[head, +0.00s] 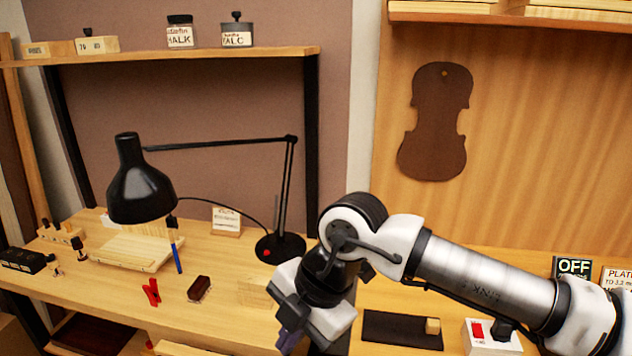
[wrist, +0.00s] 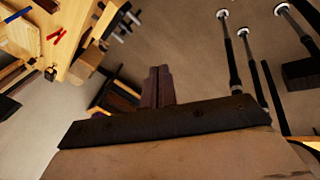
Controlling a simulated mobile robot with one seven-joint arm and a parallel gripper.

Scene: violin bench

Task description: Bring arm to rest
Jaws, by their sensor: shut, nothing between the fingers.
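My gripper (head: 287,340) hangs at the lower middle of the head view, in front of the bench's front edge, with my arm reaching in from the right. In the wrist view the two dark fingers (wrist: 158,88) are together with nothing between them. The gripper is apart from everything on the bench, and floor shows beyond the fingers.
The wooden bench (head: 110,305) holds a black lamp (head: 142,190), a red clamp (head: 152,292), a dark brown block (head: 200,288) and a blue stick (head: 177,258). A dark mat (head: 400,331) with a small wooden cube (head: 432,326) and a white switch box (head: 490,340) lie right, near my arm.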

